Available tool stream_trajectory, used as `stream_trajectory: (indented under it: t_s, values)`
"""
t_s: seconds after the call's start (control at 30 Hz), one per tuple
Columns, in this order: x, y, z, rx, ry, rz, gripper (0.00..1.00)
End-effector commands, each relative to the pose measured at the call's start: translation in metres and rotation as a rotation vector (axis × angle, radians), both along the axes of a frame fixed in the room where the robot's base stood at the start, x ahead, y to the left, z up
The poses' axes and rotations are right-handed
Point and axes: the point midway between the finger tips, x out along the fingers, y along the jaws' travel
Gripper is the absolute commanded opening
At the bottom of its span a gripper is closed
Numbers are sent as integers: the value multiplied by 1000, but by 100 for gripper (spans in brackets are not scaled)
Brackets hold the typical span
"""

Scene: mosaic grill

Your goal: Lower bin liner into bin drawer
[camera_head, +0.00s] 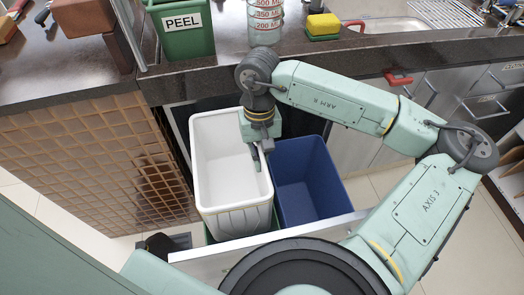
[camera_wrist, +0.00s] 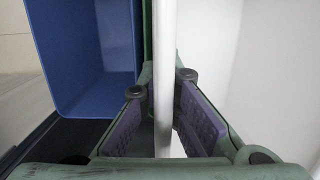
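The white bin liner (camera_head: 230,195) is an open-topped tub in the head view, over the left part of the pulled-out bin drawer (camera_head: 330,224). Green edges (camera_head: 209,236) show beneath it, and its underside is hidden. My gripper (camera_head: 262,155) reaches down at the liner's right wall. In the wrist view, my gripper's purple-padded fingers (camera_wrist: 162,95) stand on both sides of the white wall (camera_wrist: 165,50), shut on it. A blue bin (camera_head: 310,180) stands in the drawer right beside the liner; it also shows in the wrist view (camera_wrist: 85,50).
A dark counter edge (camera_head: 200,79) runs behind the drawer, with a green PEEL container (camera_head: 182,38), a measuring jug (camera_head: 265,22) and a sponge (camera_head: 323,27) on it. A brown tiled panel (camera_head: 90,160) borders the left.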

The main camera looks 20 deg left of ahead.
Motion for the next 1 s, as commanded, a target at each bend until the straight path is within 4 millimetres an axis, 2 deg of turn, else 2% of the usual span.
stream_trajectory:
  t_s: [0.03,0.2,0.5,0.97,1.0]
  values:
    - [0,0,-10,1,1,0,0]
    - [0,0,-30,1,1,-1,0]
    - [0,0,-57,1,1,0,0]
    - [0,0,-64,0,0,-1,0]
    - [0,0,-64,0,0,-1,6]
